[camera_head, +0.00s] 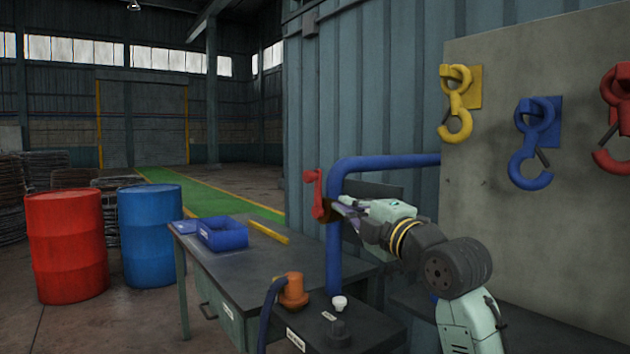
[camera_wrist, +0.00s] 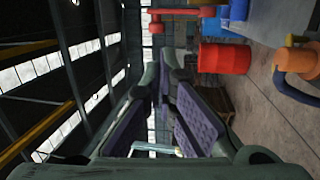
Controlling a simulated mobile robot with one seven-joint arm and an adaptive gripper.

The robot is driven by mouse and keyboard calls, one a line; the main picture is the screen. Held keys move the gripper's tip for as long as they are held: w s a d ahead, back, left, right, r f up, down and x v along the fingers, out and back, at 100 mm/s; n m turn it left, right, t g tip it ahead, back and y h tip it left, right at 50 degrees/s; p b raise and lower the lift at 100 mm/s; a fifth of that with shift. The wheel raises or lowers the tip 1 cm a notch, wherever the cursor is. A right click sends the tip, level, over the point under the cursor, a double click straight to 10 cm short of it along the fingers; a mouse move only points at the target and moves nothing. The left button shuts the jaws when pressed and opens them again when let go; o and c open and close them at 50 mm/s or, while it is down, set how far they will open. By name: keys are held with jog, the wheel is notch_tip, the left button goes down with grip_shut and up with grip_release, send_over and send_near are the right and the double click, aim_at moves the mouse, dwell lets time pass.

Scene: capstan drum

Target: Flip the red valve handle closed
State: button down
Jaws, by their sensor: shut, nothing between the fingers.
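The red valve handle (camera_head: 317,192) stands upright beside the blue pipe (camera_head: 335,250), at the pipe's upper left bend in the head view. My gripper (camera_head: 340,207) is just right of the handle's lower part, with its fingers pointing left. In the wrist view, the red handle (camera_wrist: 183,13) lies across the top edge, beyond and to the side of the fingertips. My gripper's dark padded fingers (camera_wrist: 166,82) are shut there with nothing between them. Whether the gripper touches the handle is unclear, but it does not hold it.
A dark workbench (camera_head: 225,245) with a blue bin (camera_head: 222,234) stands left of the pipe. An orange fitting (camera_head: 292,290) and a white knob (camera_head: 339,303) are in front. Coloured hooks hang on the right panel (camera_head: 560,235). Red (camera_head: 66,245) and blue (camera_head: 150,240) drums stand at left.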

aim_at(309, 180)
jog(key=shift+d, duration=0.35)
jog(key=shift+r, duration=0.1)
jog(key=p+x, duration=0.5)
jog(key=x, duration=0.8)
jog(key=shift+w+a+r+p, duration=0.1)
jog(key=shift+w+p, duration=0.05)
jog(key=shift+p, duration=0.2)
jog(key=shift+w+a, duration=0.15)
jog(key=shift+w, duration=0.15)
jog(key=shift+a, duration=0.1)
